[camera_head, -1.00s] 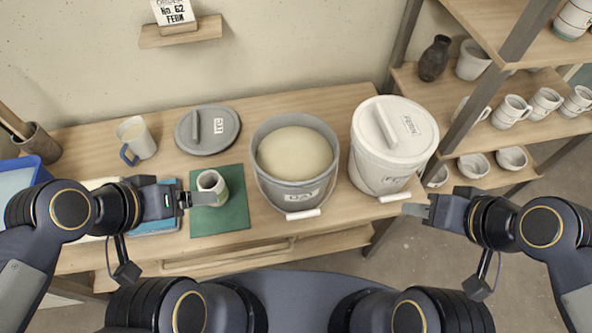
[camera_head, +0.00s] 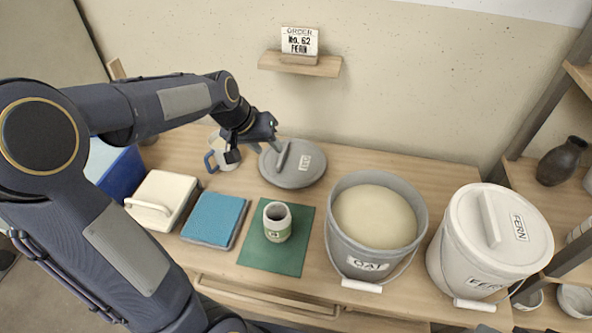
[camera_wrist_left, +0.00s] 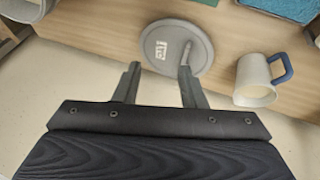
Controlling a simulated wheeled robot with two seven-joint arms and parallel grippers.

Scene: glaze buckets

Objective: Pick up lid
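The grey round lid (camera_head: 304,178) with a bar handle and a white label lies flat on the bench, behind the green mat. It also shows in the left wrist view (camera_wrist_left: 160,62). My left gripper (camera_head: 255,148) is at the lid's left edge, near the handle. In the left wrist view the two fingers (camera_wrist_left: 160,72) are spread apart with nothing held, and the handle lines up with the right finger's tip. Whether they touch is unclear. The open grey bucket (camera_head: 352,250) labelled OAT holds pale glaze. My right gripper is out of view.
A mug (camera_head: 226,157) with a blue handle stands close to the left gripper. A cup (camera_head: 277,222) stands on the green mat (camera_head: 262,256). The lidded FERN bucket (camera_head: 470,255) is at right. A small wall shelf (camera_head: 300,66) hangs behind the lid.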

